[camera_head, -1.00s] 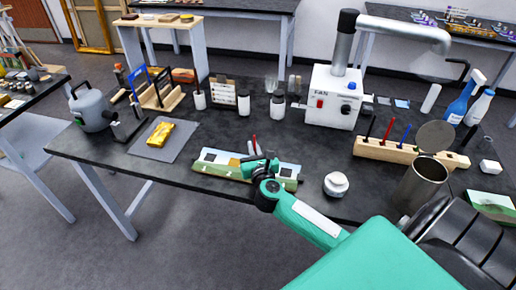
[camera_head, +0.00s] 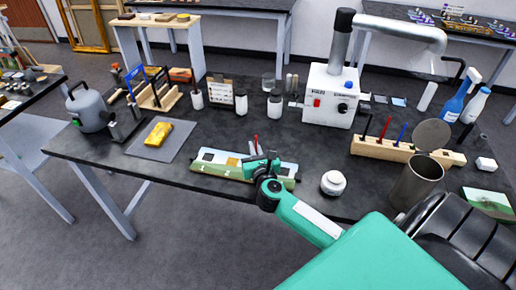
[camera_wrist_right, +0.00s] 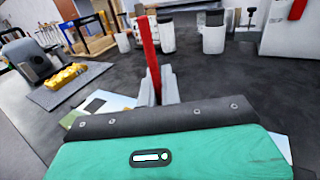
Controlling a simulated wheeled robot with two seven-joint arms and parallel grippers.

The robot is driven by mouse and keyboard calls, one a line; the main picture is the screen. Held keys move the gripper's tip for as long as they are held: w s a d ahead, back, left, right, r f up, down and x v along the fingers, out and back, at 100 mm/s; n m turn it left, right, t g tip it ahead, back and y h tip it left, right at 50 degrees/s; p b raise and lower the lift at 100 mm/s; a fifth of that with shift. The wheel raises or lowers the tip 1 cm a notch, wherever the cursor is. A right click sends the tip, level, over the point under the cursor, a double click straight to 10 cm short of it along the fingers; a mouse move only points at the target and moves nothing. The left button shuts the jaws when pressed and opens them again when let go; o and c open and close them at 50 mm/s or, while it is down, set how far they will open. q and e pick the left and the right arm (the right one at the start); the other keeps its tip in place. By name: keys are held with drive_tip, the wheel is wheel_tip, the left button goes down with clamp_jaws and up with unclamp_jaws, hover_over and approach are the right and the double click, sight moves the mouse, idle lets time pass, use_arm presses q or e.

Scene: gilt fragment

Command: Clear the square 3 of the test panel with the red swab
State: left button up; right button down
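The test panel (camera_head: 220,170) is a long, pale painted board with green and dark patches near the front edge of the dark bench. My right gripper (camera_head: 254,149) is over its right part, shut on the red swab (camera_head: 256,139). In the right wrist view the red swab (camera_wrist_right: 150,52) stands almost upright between the grey fingers (camera_wrist_right: 158,90). The swab's lower end is hidden, so I cannot tell whether it touches the panel. My gripper body covers much of the panel there, and square 3 cannot be made out. My left gripper is not in view.
A white jar (camera_head: 333,183) stands right of my right gripper. A wooden rack (camera_head: 385,149) with coloured handles and an open metal can (camera_head: 416,183) are farther right. A gold fragment (camera_head: 159,133) lies on a grey mat (camera_head: 182,143) at left. Bottles and the white fan box (camera_head: 330,98) stand behind.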

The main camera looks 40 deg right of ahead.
drive_tip(key=shift+w+a, duration=0.4)
drive_tip(key=shift+w, duration=0.05)
drive_tip(key=shift+s+d+f, duration=0.1)
drive_tip(key=shift+s+d, duration=0.8)
drive_tip(key=shift+s, duration=0.15)
drive_tip(key=shift+w+a, duration=0.1)
drive_tip(key=shift+w+a+p, duration=0.4)
drive_tip(key=shift+w+a, duration=0.4)
drive_tip(key=shift+w, duration=0.1)
drive_tip(key=shift+s+d, duration=0.9)
drive_tip(key=shift+s, duration=0.1)
drive_tip(key=shift+w+a+p, duration=0.3)
drive_tip(key=shift+w+a, duration=0.6)
drive_tip(key=shift+w, duration=0.15)
